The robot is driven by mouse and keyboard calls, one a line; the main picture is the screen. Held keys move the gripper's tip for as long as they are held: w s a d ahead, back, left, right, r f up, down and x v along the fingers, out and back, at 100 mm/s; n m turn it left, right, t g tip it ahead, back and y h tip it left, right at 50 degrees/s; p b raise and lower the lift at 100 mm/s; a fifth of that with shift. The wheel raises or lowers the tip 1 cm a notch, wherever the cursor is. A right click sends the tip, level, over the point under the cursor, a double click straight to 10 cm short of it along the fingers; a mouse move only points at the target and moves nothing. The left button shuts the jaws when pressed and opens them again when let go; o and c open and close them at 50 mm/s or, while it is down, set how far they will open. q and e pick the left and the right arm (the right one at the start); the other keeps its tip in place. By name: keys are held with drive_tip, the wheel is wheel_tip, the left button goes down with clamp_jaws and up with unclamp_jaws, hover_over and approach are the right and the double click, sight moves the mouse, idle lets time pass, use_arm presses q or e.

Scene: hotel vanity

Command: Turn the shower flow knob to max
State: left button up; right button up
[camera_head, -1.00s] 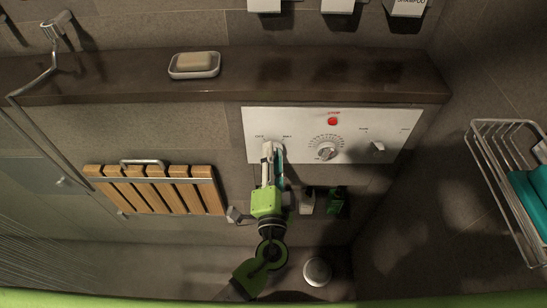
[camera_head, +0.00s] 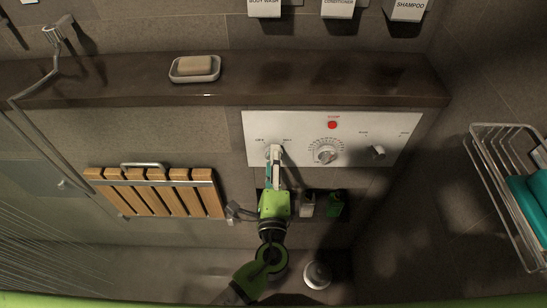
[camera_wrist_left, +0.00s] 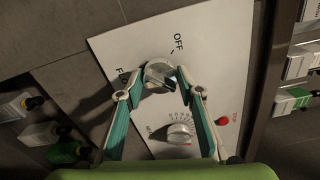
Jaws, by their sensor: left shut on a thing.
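THINGS: The shower flow knob (camera_wrist_left: 157,72) is a round grey metal knob at the left end of the white control panel (camera_head: 350,122), beside an OFF label. My left gripper (camera_head: 274,150) reaches up to it from below and is shut on it. In the left wrist view the two fingertips (camera_wrist_left: 152,86) sit on either side of the knob. The fingers hide most of the knob in the head view. My right gripper is in neither view.
A dial with a scale (camera_head: 325,154), a red button (camera_head: 332,125) and a small knob (camera_head: 377,152) share the panel. A soap dish (camera_head: 195,75) stands on the dark ledge above. A slatted wooden seat (camera_head: 160,192) is to the left, and a wire rack (camera_head: 500,190) is at the right.

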use_arm(q)
drive_tip(key=shift+w+a+r, duration=0.2)
drive_tip(key=shift+a+r, duration=0.05)
drive_tip(key=shift+r, duration=0.1)
drive_tip(key=o, duration=1.1)
drive_tip(key=shift+s+f, duration=0.1)
drive_tip(key=s, duration=1.2)
